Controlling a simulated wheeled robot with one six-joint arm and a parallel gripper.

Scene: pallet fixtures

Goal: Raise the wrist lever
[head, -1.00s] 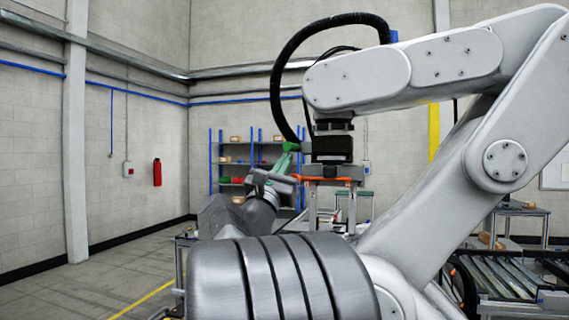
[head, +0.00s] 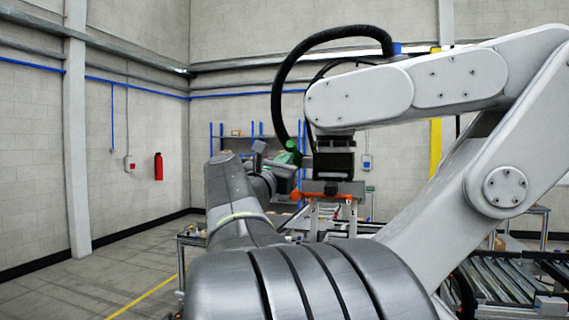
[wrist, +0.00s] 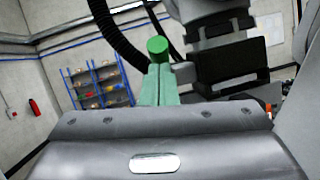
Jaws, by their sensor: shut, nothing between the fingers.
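The wrist lever is green with a round end. In the head view the lever (head: 292,147) sits left of the black wrist block (head: 333,163) of a large white robot arm. My gripper (head: 284,161) is shut and empty, close beside the lever in the head view. I cannot tell whether they touch.
The white arm (head: 440,85) spans the right side, with a black hose (head: 277,95) looping down near the lever. An orange-ended fixture (head: 325,190) is under the block. A roller conveyor (head: 510,283) stands at right. The floor at left is open.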

